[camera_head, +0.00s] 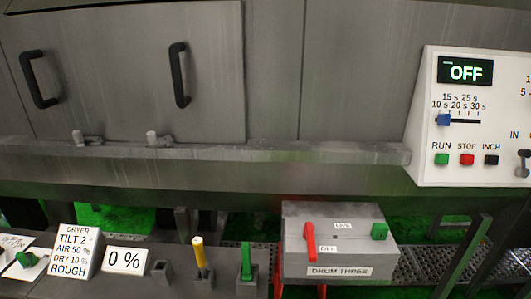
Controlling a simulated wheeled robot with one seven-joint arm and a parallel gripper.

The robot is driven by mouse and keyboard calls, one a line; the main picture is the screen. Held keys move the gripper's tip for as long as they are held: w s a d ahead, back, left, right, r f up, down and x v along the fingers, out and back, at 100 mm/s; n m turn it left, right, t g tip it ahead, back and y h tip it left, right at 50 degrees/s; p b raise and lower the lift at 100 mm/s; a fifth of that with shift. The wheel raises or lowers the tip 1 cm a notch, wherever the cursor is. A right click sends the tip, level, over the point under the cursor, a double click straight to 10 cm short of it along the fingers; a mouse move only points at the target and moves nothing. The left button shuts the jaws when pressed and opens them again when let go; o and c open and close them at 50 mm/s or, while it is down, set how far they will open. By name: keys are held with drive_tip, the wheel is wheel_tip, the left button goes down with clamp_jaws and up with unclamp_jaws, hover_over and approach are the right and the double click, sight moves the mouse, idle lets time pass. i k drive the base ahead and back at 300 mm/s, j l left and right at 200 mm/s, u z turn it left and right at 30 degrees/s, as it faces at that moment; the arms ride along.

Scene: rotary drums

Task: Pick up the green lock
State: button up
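A small green block (379,231), which looks like the green lock, sits on the right part of the top of a grey box (338,258) labelled "DRUM THREE". A red lever (309,244) is on the same box, to the left of the green block, between the labels "LIVE" and "OFF". My gripper is not in view, and nothing visible is touching the green block.
A green handle (247,262) and a yellow handle (199,254) stand upright left of the box. A white control panel (478,115) reads "OFF" at upper right. A grey ledge (210,151) runs above the box, below door handles (180,75).

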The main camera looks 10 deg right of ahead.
sight(379, 231)
drive_tip(key=k+l+z, duration=0.1)
drive_tip(key=z, duration=0.95)
